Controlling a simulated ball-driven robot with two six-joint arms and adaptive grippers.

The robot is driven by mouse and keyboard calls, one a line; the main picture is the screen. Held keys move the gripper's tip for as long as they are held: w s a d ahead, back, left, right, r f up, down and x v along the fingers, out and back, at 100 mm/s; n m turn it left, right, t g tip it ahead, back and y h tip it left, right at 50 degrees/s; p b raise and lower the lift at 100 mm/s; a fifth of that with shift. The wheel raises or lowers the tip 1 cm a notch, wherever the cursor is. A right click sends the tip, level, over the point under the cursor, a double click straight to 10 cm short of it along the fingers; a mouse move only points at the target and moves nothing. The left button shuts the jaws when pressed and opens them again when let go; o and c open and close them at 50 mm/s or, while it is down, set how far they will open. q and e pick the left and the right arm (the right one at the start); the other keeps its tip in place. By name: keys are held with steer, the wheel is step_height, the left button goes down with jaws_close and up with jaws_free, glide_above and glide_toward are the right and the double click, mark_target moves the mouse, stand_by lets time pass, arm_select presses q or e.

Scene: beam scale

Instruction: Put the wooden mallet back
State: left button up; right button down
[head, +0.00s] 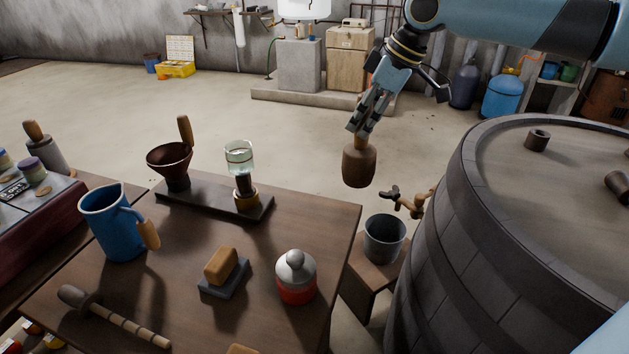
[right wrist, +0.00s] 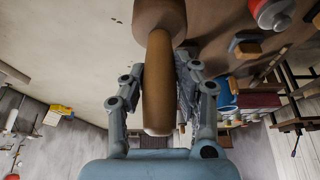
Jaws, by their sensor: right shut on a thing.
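The wooden mallet (head: 359,166) hangs head down in the air in the head view, between the table and the barrel. My right gripper (head: 359,128) is shut on its handle from above. In the right wrist view the mallet's handle (right wrist: 158,85) lies between both fingers of my right gripper (right wrist: 160,80), with its round head beyond them. The head is clear of the table's right edge and touches nothing that I can see. My left gripper is in neither view.
The barrel (head: 440,230) stands at the right with a bung (head: 537,140) on top. A grey bucket (head: 385,238) is on a low stool below the mallet. The wooden table (head: 190,290) holds a blue jug (head: 110,222), a brush (head: 221,266), a red jar (head: 296,280) and a stand (head: 213,203).

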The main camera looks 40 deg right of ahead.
steer(key=w+a+f+b, duration=0.1)
steer(key=w+a+f, duration=0.3)
steer(key=a+f, duration=0.4)
steer(key=shift+a+f, duration=0.4)
steer(key=shift+f, duration=0.4)
steer(key=c, duration=1)
jaws_free()
steer(key=shift+s, duration=0.1)
steer(key=p+v, duration=0.2)
steer(key=v, duration=1)
steer(key=shift+a, duration=0.1)
